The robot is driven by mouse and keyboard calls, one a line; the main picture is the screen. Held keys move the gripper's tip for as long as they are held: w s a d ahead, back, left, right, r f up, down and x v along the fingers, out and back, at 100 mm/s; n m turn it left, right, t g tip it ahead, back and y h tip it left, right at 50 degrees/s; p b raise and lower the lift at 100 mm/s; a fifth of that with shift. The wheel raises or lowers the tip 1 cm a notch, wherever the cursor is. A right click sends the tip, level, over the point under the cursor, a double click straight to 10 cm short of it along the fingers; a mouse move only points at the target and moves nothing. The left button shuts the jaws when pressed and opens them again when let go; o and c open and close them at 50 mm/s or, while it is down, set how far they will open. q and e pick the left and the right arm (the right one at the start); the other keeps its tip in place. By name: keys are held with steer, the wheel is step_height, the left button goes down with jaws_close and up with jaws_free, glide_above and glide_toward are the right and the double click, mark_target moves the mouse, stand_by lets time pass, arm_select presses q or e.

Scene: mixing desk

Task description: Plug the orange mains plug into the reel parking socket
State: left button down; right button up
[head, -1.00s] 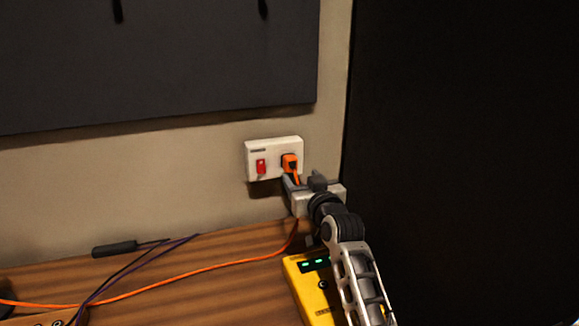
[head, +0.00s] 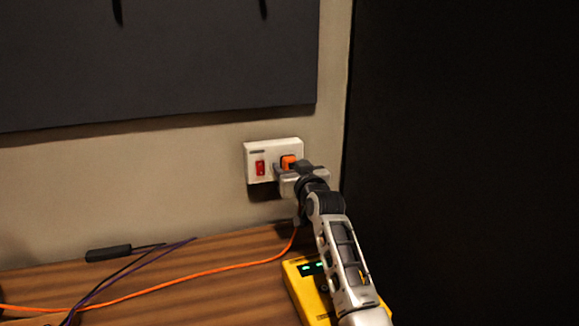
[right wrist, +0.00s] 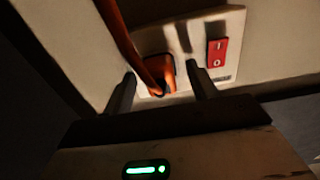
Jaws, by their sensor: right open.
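The orange mains plug (head: 288,161) sits in the right side of a white wall socket plate (head: 272,147), beside a red switch (head: 260,168). My right gripper (head: 288,169) is open at the plug. In the right wrist view its two fingers stand on either side of the plug (right wrist: 163,72); I cannot tell whether they touch it. The orange cable (head: 180,281) hangs from the plug and runs left over the desk. No reel or parking socket can be made out. My left gripper is out of view.
A yellow box (head: 297,286) with green lights is on the wooden desk below my right arm. Dark purple cables (head: 122,272) and a black stick-like piece (head: 108,253) lie at left. A dark panel (head: 150,60) hangs above; a black surface (head: 460,160) stands right.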

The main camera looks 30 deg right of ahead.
mark_target(292, 167)
stand_by(0.5)
stand_by(0.5)
steer(key=shift+p, duration=0.55)
jaws_close()
steer(key=shift+p+v, duration=1.75)
steer(key=shift+v, duration=1.3)
